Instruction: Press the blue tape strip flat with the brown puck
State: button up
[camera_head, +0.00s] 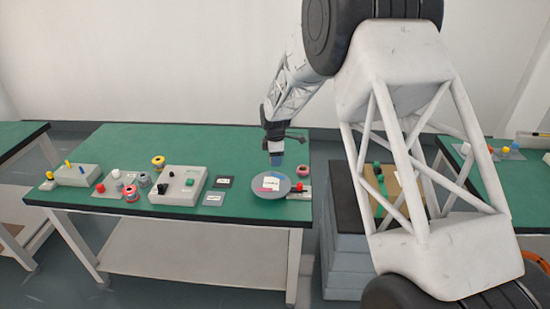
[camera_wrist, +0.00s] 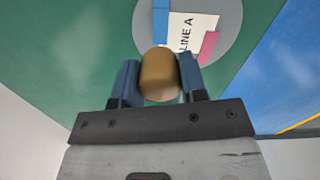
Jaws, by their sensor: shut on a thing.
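My gripper (camera_head: 276,160) is above the round grey plate (camera_head: 258,191) at the right end of the green table. In the wrist view its two blue fingers (camera_wrist: 159,80) are shut on the brown puck (camera_wrist: 159,66), one on each side. On the plate lies a white card (camera_wrist: 186,32) printed "LINE A". The blue tape strip (camera_wrist: 161,18) lies at the card's left edge in the wrist view, partly cut off by the frame top and just beyond the puck. A pink strip (camera_wrist: 208,47) lies at the card's other side. The puck appears above the plate; the exact gap cannot be told.
A red spool (camera_head: 302,171) and a small block with a red part (camera_head: 299,188) stand close to the plate's right. A grey control box (camera_head: 180,184), small dark and grey tiles (camera_head: 214,199) and several spools stand to the left. The table's back middle is clear.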

aim_at(275, 175)
jog(key=shift+f, duration=3.55)
dwell(1.0)
jog(key=shift+r, duration=0.1)
jog(key=shift+r, duration=3.55)
